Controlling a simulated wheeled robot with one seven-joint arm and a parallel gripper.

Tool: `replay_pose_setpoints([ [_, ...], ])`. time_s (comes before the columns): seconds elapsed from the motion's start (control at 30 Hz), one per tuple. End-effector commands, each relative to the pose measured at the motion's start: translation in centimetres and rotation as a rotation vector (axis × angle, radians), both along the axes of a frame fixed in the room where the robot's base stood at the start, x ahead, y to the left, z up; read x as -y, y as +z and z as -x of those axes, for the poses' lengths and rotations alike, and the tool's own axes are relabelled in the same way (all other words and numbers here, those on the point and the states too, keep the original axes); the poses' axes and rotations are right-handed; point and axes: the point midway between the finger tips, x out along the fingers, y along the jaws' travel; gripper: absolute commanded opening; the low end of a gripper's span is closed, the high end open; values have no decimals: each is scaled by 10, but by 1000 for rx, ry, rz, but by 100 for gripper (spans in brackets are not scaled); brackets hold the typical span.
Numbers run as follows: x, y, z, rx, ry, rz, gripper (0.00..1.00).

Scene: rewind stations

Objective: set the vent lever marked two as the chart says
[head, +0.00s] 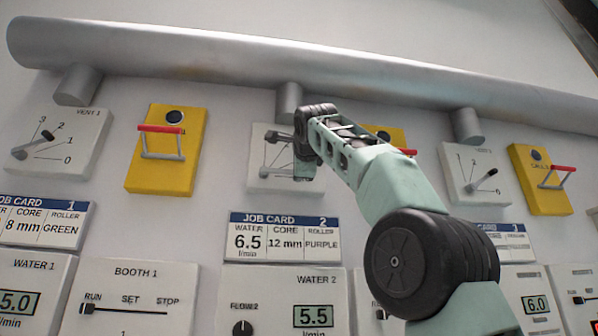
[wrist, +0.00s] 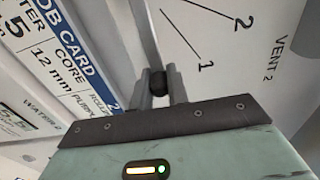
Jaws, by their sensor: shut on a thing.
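The vent 2 panel (head: 258,180) is a white plate under the pipe, partly hidden by my arm. In the wrist view its face (wrist: 240,75) shows the label VENT 2 and lines marked 1 and 2. The vent lever (wrist: 145,32) is a grey bar with a dark knob (wrist: 158,84). My gripper (wrist: 160,86) is shut on this knob, one finger on each side. The bar lies to the left of line 1 in the wrist view; no 0 mark shows there. In the head view my gripper (head: 303,172) is in front of the panel. No vent chart is readable.
Job card 2 (head: 284,237) hangs below the panel, with water 2 panel (head: 270,290) under it. Vent 1 panel (head: 85,160) and a yellow box with red handle (head: 160,178) are left. Another yellow box (head: 393,137) is partly behind my arm. Vent 3 panel (head: 472,187) is right.

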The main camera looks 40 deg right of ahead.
Motion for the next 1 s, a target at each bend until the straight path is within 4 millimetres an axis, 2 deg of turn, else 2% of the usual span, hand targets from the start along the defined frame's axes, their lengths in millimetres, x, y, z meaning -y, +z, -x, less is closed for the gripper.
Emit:
replay_pose_setpoints([
  [0.03,0,-2,0,-6,-1,-4,25],
  [0.1,0,-2,0,-5,-1,-3,38],
  [0.47,-4,-2,4,-2,2,-1,38],
  [0.67,-22,-4,31,0,6,-2,38],
  [1.0,-67,-4,97,0,7,-3,38],
])
